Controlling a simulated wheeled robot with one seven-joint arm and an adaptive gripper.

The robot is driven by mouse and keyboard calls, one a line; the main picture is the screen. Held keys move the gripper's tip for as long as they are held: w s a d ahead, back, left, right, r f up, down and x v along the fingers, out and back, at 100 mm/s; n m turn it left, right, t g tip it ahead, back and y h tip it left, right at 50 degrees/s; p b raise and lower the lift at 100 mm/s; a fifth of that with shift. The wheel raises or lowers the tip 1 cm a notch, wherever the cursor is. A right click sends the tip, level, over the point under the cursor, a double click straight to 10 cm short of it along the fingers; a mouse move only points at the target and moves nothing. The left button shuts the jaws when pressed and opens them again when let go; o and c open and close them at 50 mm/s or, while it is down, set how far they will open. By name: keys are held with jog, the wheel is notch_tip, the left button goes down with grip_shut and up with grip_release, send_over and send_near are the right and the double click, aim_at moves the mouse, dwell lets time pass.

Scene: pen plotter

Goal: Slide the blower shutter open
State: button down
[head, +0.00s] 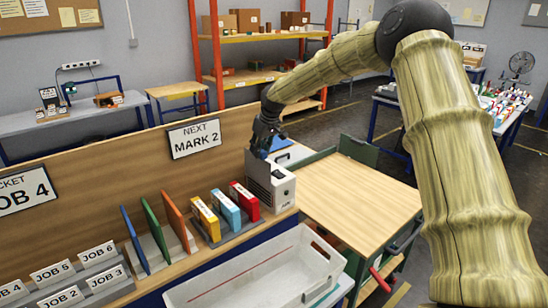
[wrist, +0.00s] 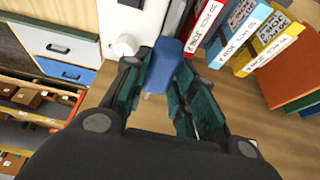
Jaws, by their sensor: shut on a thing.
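The blower (head: 283,190) is a white box with a dark side and small vents, standing at the right end of the wooden bench in the head view. In the wrist view its white body (wrist: 130,20) shows at the top, with a round white knob (wrist: 125,46) beside my left finger. A blue tab (wrist: 165,62), apparently the shutter's handle, lies between my fingertips. My gripper (wrist: 160,85) is shut on this blue tab. In the head view my gripper (head: 263,148) points down at the blower's top and hides most of the shutter, so its position cannot be told.
Red, blue and yellow binders (head: 244,200) stand just left of the blower. Coloured boards (head: 150,236) and a white tray (head: 250,275) are farther left and in front. A wooden cart top (head: 350,200) to the right is clear. A panel with a sign (head: 195,138) rises behind.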

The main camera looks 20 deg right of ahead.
jog(key=shift+d+r, duration=0.1)
jog(key=shift+r, duration=0.6)
jog(key=c, duration=1.2)
grip_release()
jog(key=shift+f, duration=0.15)
jog(key=shift+o, duration=0.2)
jog(key=v, duration=1.2)
jog(key=shift+f, duration=0.1)
